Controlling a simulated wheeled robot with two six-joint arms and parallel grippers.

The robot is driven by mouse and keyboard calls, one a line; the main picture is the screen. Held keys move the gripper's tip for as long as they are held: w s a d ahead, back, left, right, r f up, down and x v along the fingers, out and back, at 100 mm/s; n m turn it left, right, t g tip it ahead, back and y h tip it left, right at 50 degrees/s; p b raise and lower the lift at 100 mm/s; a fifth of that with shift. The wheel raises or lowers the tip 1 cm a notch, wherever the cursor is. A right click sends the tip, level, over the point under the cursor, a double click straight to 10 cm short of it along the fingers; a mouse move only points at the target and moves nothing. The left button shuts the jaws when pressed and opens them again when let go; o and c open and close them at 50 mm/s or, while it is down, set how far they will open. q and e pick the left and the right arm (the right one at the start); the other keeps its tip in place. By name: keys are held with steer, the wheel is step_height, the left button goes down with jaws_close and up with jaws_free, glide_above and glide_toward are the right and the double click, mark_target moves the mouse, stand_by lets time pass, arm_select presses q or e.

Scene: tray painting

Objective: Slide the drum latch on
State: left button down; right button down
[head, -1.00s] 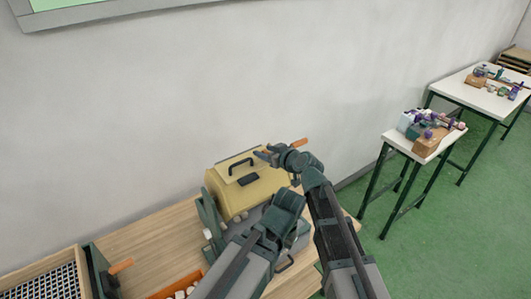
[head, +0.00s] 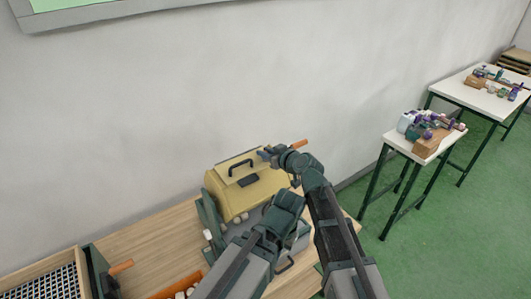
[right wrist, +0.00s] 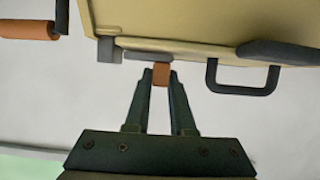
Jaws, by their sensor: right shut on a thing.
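The drum (head: 262,192) is a tan-yellow housing with a dark handle on the wooden table, near the wall. It also shows at the top of the right wrist view (right wrist: 190,20). The latch shows there as a dark grey bar (right wrist: 150,54) along the drum's edge with a small orange tab (right wrist: 161,74). My right gripper (head: 267,155) is at the drum's far upper edge. In the right wrist view its fingertips (right wrist: 159,76) are shut on the orange tab.
An orange crank grip (right wrist: 28,29) sticks out beside the drum. A mesh-bottomed wooden tray (head: 50,284) and an orange tray (head: 168,292) stand at the table's left. The wall (head: 150,120) is close behind. Two white side tables (head: 425,150) with small objects stand at right.

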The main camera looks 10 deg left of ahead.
stand_by(0.8)
steer(key=shift+w+d, duration=1.1)
steer(key=c, duration=1.1)
jaws_free()
steer(key=o, duration=0.3)
steer(key=shift+o, duration=0.2)
steer(key=p+v, duration=0.5)
steer(key=v, duration=0.9)
